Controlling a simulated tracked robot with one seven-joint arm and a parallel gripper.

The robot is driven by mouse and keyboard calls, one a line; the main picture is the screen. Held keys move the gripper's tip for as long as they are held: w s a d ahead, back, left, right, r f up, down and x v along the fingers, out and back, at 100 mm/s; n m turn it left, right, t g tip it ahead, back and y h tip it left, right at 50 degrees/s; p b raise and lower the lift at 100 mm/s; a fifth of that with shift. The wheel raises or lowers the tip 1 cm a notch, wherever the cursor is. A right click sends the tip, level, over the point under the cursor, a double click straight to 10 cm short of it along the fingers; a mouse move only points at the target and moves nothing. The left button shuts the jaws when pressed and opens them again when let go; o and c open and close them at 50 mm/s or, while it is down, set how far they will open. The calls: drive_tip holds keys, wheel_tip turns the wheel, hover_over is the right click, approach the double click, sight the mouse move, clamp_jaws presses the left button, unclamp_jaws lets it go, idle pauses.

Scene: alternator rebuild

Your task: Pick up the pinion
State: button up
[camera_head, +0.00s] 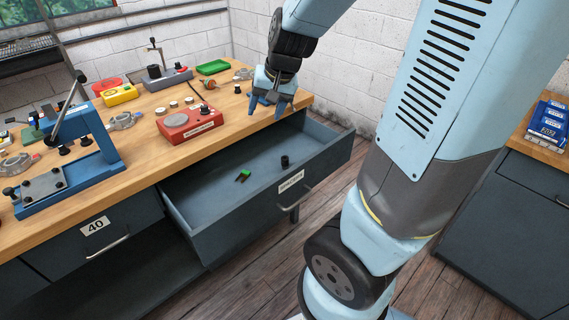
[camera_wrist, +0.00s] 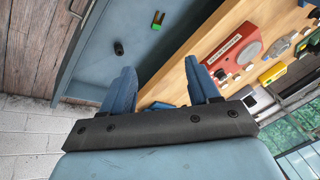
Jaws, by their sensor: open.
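A small dark cylinder, which looks like the pinion (camera_head: 285,161), stands on the floor of the open drawer (camera_head: 215,188), toward its right part. It also shows in the wrist view (camera_wrist: 119,48), in the drawer (camera_wrist: 92,42), ahead of my gripper's left finger. My gripper (camera_head: 267,110) is above the bench's right front corner, behind and above the drawer, with its fingers pointing down. The fingers are apart and empty in the wrist view (camera_wrist: 162,76). The cylinder is apart from both fingers, and fine detail on it is too small to tell.
A small green-and-black part (camera_head: 243,175) lies in the drawer left of the cylinder. On the bench are a red device (camera_head: 189,123), a blue press (camera_head: 90,135), a green tray (camera_head: 212,67) and several small parts. The drawer's walls stand around its mostly bare floor.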

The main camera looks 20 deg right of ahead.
drive_tip(key=w+d+f+m+h, duration=0.2)
drive_tip(key=w+f, duration=0.4)
drive_tip(key=f, duration=0.4)
drive_tip(key=m+h, duration=0.2)
drive_tip(key=h, duration=0.1)
approach(285, 158)
drive_tip(key=shift+g, duration=0.4)
drive_tip(key=shift+w+a+x, duration=0.15)
drive_tip(key=shift+w+x, duration=0.05)
drive_tip(key=shift+x, duration=0.8)
drive_tip(key=shift+w+a+x, duration=0.15)
drive_tip(key=shift+x, duration=0.8)
drive_tip(key=shift+w+d+f, duration=0.1)
drive_tip(key=shift+d+f, duration=0.25)
drive_tip(key=shift+f, duration=0.45)
drive_tip(key=shift+d+f, duration=0.3)
drive_tip(key=shift+f, duration=0.45)
drive_tip(key=shift+x, duration=0.95)
clamp_jaws()
